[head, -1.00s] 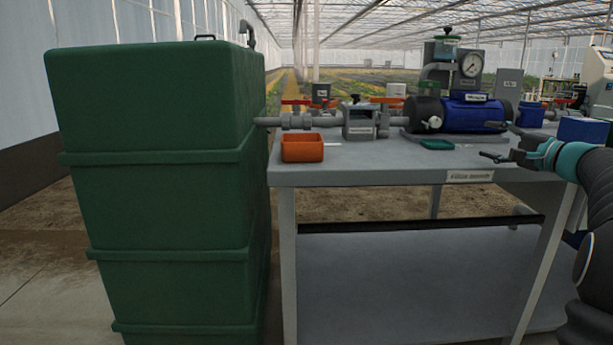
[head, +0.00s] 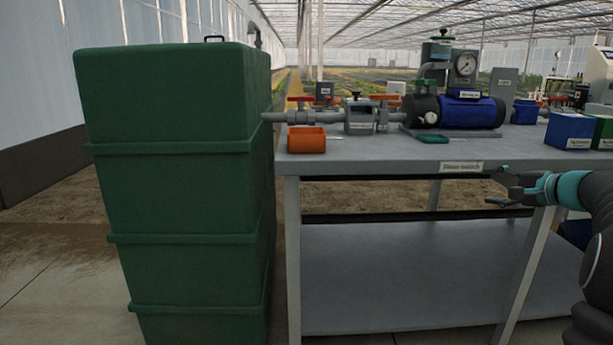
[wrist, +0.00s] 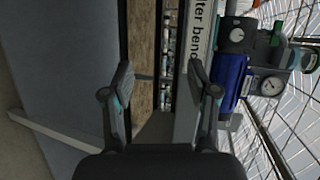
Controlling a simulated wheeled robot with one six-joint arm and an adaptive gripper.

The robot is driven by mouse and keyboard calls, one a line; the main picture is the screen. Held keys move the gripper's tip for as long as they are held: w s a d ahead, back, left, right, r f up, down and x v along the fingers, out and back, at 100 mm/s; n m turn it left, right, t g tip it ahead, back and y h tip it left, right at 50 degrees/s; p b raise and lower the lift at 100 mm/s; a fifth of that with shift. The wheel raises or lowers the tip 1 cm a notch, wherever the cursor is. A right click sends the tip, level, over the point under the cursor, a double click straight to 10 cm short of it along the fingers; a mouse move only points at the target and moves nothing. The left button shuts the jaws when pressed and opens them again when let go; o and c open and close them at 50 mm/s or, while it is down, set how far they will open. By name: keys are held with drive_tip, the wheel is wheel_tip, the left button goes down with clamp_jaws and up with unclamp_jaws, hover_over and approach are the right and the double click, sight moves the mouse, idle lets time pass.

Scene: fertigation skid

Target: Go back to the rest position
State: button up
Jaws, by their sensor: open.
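My gripper (head: 500,187) is at the right of the head view, in front of the bench's front edge and a little below the tabletop. Its two fingers are spread apart with nothing between them. In the wrist view my gripper (wrist: 162,100) also shows open and empty, and the picture is turned sideways. Beyond the fingers are the bench's label (wrist: 200,45) and the blue pump (wrist: 229,82).
The grey bench (head: 390,158) carries an orange bin (head: 306,140), a valve line, the blue pump (head: 470,110), a green tray (head: 430,138) and blue and green boxes (head: 570,130). A tall green tank (head: 180,180) stands left. The lower shelf (head: 400,270) is bare.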

drive_tip(key=s+a+f+n+g+h+p, duration=0.25)
drive_tip(key=s+a+f+g, duration=0.2)
drive_tip(key=s+a, duration=0.4)
drive_tip(key=s+a+f+n+g+h+p, duration=0.1)
drive_tip(key=s+a+f+n+g, duration=0.25)
drive_tip(key=s+a+f, duration=0.5)
drive_tip(key=s+a+r+n+h+p, duration=0.1)
drive_tip(key=s+a+r+n+p, duration=0.2)
drive_tip(key=s+a, duration=0.3)
drive_tip(key=s+a+r+n+h+p, duration=0.1)
drive_tip(key=s+a+r+n+p, duration=0.2)
drive_tip(key=s, duration=1)
drive_tip(key=a+r+n, duration=0.1)
drive_tip(key=a, duration=0.2)
drive_tip(key=shift+s+r+n, duration=0.15)
drive_tip(key=shift+s+n, duration=0.25)
